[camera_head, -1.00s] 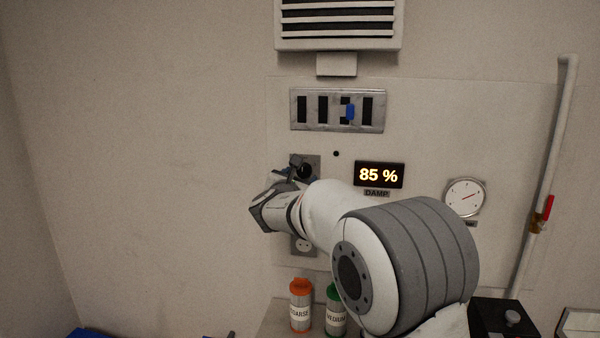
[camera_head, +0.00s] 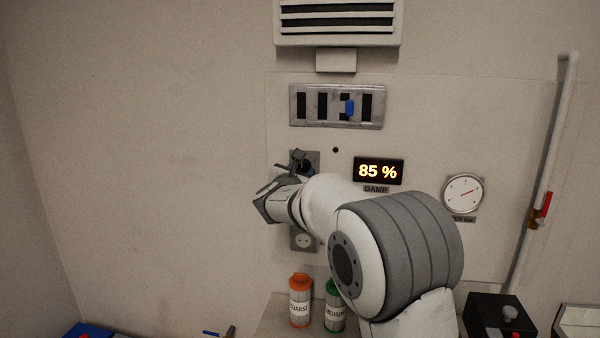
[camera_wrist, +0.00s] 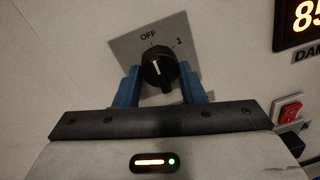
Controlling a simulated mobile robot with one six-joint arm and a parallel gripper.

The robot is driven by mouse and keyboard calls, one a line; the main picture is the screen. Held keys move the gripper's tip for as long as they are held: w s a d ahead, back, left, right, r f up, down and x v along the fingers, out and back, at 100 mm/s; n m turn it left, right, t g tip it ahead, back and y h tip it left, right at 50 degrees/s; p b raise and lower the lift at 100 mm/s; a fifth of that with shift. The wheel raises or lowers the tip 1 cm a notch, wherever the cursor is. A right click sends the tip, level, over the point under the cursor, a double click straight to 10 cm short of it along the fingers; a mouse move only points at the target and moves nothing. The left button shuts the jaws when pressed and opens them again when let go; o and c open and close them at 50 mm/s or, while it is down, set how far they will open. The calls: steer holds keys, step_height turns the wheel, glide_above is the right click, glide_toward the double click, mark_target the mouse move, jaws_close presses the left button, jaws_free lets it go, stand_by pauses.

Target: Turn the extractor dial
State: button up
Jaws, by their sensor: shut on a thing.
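The extractor dial is a round black knob (camera_wrist: 158,68) on a grey metal plate (camera_wrist: 128,47) marked OFF and 1. In the wrist view a pale mark on its face points up, close to OFF. My gripper (camera_wrist: 160,80) has its two blue fingers on either side of the knob and is shut on it. In the head view the plate (camera_head: 312,158) is on the wall, and my gripper (camera_head: 296,165) reaches it from the lower left, partly covering the knob.
A lit display (camera_head: 378,171) reads 85 % DAMP, right of the dial. A slotted panel with a blue lever (camera_head: 350,108) and a vent (camera_head: 337,25) are above. Orange (camera_head: 300,302) and green (camera_head: 335,307) canisters stand below. A red switch (camera_wrist: 289,112) is at the wrist view's right.

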steer(key=shift+f+b, duration=0.15)
steer(key=shift+b, duration=0.4)
steer(key=m+b, duration=0.7)
steer(key=m+y+b, duration=0.1)
steer(key=m+b, duration=1.4)
steer(key=shift+r+m+y+b, duration=0.3)
steer(key=shift+r+y+b, duration=0.1)
steer(key=o, duration=1)
steer(key=shift+r, duration=0.15)
steer(key=shift+s, duration=0.1)
